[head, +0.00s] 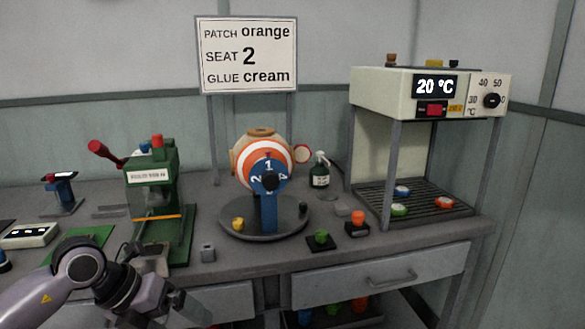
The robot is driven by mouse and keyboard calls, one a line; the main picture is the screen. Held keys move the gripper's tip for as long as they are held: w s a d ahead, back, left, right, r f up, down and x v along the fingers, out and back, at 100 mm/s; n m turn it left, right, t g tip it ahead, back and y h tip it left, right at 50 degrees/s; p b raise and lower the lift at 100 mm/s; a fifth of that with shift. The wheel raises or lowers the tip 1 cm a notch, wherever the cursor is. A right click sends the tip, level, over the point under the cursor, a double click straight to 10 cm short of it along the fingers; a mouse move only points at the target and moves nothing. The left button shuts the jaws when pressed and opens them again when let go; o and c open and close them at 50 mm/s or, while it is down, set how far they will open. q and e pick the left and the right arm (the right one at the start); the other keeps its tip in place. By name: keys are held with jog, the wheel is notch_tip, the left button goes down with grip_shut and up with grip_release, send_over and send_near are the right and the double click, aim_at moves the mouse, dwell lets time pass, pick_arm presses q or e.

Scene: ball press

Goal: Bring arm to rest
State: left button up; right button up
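My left arm comes in from the bottom left of the head view. Its gripper (188,308) is low in the picture, in front of the bench's front edge and below the green press (152,190). The fingers are partly cut off by the lower edge of the picture and blurred, so I cannot tell whether they are open or shut. I see no object clearly held in it. My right arm and gripper are not in view.
A sign (247,55) reads patch orange, seat 2, glue cream. A ball (262,160) sits on a round stand with a blue numbered dial (270,178). A heater (432,95) reading 20 °C stands right.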

pick_arm(q)
jog(key=s+d+r+n+t+h+p, duration=0.2)
jog(key=s+d+r+n+t+h, duration=0.15)
jog(key=d+h, duration=0.25)
jog(key=s+d+r+n+t+h+p, duration=0.1)
jog(key=s+d+r+n+t+h, duration=0.15)
jog(key=d+n+h, duration=0.3)
jog(key=a+f+n+t+y+p, duration=0.3)
jog(key=a+f+n+t+y, duration=0.6)
jog(key=n, duration=0.7)
jog(key=s+a+f+n+g+y+p, duration=0.1)
jog(key=s+a+f+n+g+y, duration=0.2)
jog(key=s+f, duration=0.9)
jog(key=s+n+g+y, duration=0.1)
jog(key=n+g+y, duration=0.2)
jog(key=n+g, duration=0.1)
jog(key=shift+f+n, duration=0.4)
jog(key=shift+n, duration=0.3)
